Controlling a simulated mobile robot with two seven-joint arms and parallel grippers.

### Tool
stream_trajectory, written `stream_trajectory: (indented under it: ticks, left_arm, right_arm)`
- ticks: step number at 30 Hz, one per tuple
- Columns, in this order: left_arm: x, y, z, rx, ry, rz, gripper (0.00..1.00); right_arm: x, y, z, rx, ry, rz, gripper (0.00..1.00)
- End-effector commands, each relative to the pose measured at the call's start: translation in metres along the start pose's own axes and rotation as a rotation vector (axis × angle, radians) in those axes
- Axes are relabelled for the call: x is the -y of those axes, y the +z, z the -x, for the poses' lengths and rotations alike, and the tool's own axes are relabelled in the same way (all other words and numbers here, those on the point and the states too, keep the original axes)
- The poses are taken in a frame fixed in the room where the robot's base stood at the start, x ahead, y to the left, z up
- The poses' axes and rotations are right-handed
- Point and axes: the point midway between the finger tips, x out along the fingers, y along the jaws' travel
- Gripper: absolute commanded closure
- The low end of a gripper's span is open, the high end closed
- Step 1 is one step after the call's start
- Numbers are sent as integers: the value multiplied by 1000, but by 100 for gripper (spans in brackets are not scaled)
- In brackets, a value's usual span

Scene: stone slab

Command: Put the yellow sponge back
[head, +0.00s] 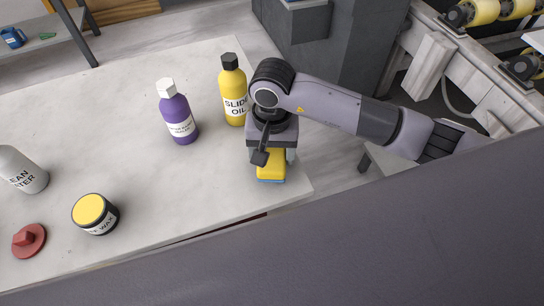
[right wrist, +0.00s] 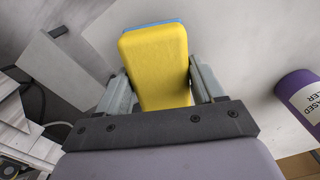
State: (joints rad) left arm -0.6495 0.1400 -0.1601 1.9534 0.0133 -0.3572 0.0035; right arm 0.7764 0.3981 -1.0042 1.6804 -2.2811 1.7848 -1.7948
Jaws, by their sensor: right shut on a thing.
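The yellow sponge (head: 270,165) has a blue layer on its far face and shows below my right gripper (head: 272,160) in the head view, at the slab's right end. In the right wrist view the sponge (right wrist: 155,62) sits between the two fingers of my right gripper (right wrist: 160,85), which are shut on its sides. I cannot tell whether the sponge touches the slab. The gripper hides its upper part in the head view. My left gripper is not in view.
On the stone slab (head: 150,205) stand a yellow slide oil bottle (head: 233,92) close to my right gripper, a purple bottle (head: 178,115), a wax jar (head: 95,213), a grey bottle (head: 22,170) and a red knobbed piece (head: 29,240). The slab's front middle is clear.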

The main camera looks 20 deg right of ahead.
Motion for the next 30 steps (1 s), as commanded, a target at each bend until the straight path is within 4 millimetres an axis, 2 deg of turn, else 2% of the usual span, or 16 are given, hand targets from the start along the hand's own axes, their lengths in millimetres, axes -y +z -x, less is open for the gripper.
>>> stream_trajectory:
  ticks: [1,4,15,16,18,30]
  left_arm:
    - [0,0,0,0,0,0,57]
    - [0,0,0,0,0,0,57]
    - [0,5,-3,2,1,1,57]
    - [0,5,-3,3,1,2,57]
    - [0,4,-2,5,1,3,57]
    - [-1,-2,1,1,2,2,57]
  right_arm:
    - [0,1,-10,5,2,-1,61]
    - [0,1,-22,2,1,-1,61]
    - [0,0,-28,-1,1,0,61]
    - [0,0,-27,-1,0,0,29]
    - [0,0,-26,0,0,0,7]
    - [0,0,-21,1,0,0,7]
